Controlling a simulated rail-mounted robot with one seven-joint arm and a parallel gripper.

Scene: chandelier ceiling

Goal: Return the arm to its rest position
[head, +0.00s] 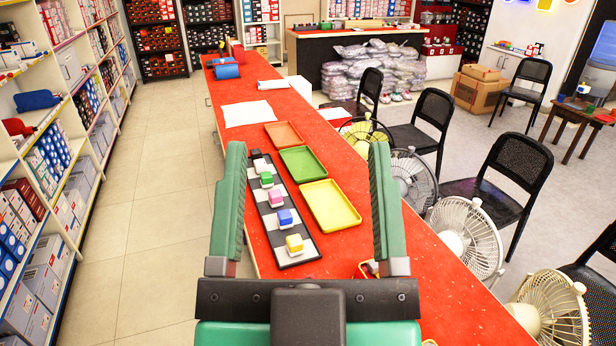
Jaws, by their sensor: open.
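My gripper (308,180) is in the head view, with its two green fingers spread wide apart. It is open, and nothing is between the fingertips. It shows in front of the long red counter (400,262). Past and between the fingers lies a dark strip with light squares (284,256). Small blocks stand along it: a yellow-topped one (294,243), a blue-topped one (285,217), a green-topped one (266,179) and others. To its right lie an orange tray (284,134), a green tray (303,163) and a yellow tray (329,205), all empty.
A white sheet (247,113) and a blue roll (227,71) lie farther along the counter. Fans (466,236) and black chairs (505,180) stand along its right side. Stocked shelves (62,150) line the left wall. The tiled aisle (150,230) left of the counter is clear.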

